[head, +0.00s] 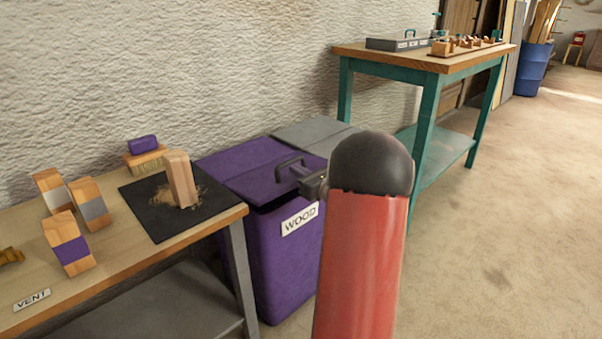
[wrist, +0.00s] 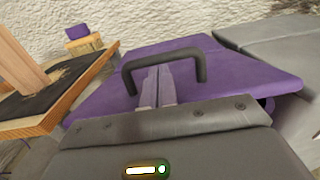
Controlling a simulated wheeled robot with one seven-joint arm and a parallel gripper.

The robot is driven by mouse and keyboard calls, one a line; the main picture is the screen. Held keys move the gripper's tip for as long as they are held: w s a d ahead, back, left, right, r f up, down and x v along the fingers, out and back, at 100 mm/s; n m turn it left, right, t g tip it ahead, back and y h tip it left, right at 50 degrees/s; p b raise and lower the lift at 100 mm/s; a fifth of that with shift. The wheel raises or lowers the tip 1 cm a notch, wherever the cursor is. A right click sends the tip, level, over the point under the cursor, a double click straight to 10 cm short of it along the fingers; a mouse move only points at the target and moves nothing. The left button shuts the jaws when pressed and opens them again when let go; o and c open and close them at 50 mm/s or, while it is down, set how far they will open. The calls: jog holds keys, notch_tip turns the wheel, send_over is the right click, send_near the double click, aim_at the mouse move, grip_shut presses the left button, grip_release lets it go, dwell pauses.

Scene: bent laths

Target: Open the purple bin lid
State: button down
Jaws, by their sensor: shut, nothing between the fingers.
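The purple bin (head: 276,256) stands on the floor right of the workbench, with a "WOOD" label on its front. Its purple lid (head: 240,160) carries a black handle (head: 289,164). A dark gap shows below the lid's front edge, so the lid looks slightly raised. My gripper (head: 308,182) is at the front of the lid by the handle, partly hidden by my arm. In the wrist view the lid (wrist: 235,78) fills the middle, and the closed fingertips (wrist: 158,72) lie within the outline of the handle (wrist: 200,60), just below its bar. Whether they touch it I cannot tell.
A grey-lidded surface (head: 308,131) adjoins the bin behind. The workbench (head: 110,272) at left holds a black mat (head: 150,222), wooden blocks and a purple-topped brush (head: 144,156). A teal-legged table (head: 427,115) stands behind right. Floor at right is clear.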

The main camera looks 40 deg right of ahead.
jog(key=shift+r, duration=0.1)
jog(key=shift+r+p, duration=0.25)
jog(key=shift+p, duration=0.05)
